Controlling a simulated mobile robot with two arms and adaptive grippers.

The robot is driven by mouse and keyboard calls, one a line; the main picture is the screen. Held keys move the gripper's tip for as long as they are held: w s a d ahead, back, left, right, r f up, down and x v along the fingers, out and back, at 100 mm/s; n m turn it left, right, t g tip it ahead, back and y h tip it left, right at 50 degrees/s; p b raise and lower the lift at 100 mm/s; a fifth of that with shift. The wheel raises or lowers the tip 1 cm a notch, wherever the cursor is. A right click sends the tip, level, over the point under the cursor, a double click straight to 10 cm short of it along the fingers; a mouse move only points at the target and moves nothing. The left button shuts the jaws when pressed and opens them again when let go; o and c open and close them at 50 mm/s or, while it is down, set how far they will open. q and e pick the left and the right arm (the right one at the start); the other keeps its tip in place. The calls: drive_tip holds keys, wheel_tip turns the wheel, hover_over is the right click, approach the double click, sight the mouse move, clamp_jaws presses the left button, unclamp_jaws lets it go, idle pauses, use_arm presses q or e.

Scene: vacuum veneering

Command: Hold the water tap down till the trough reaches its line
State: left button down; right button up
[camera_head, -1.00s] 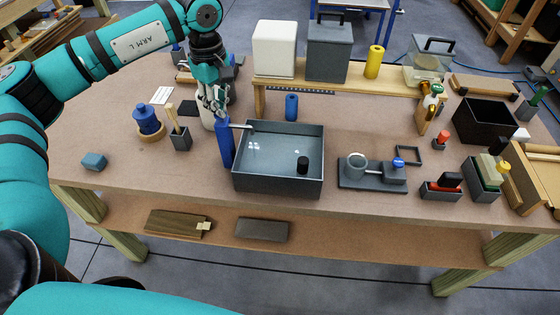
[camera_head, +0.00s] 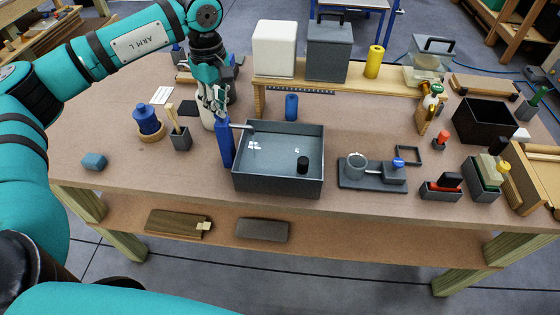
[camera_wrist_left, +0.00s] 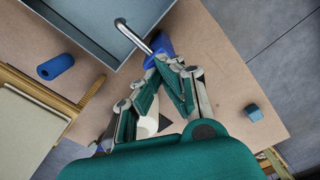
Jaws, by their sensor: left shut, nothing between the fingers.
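The water tap (camera_head: 226,148) is a blue upright post at the left side of the trough, with a metal spout (camera_head: 240,126) reaching over its rim. The grey trough (camera_head: 277,184) holds pale, shiny water; its line cannot be made out. My left gripper (camera_head: 219,114) is shut and empty, pointing down with its fingertips at the top of the tap. In the left wrist view, the fingertips (camera_wrist_left: 168,62) meet close beside the blue tap (camera_wrist_left: 157,46); whether they press it is hard to tell. My right gripper is not in view.
A black cylinder (camera_head: 303,165) is in the trough. A blue cylinder (camera_head: 291,107) stands behind it. A wooden shelf (camera_head: 350,80) bears white and grey boxes. A grey fixture (camera_head: 372,176) is to the right. A blue block (camera_head: 94,161) lies at left, with bare table around it.

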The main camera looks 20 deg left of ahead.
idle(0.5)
use_arm(q)
wheel_tip(320, 180, up, 9)
drive_tip(key=p, duration=0.5)
drive_tip(key=shift+f+p, duration=0.15)
drive_tip(key=shift+p, duration=0.15)
idle(0.8)
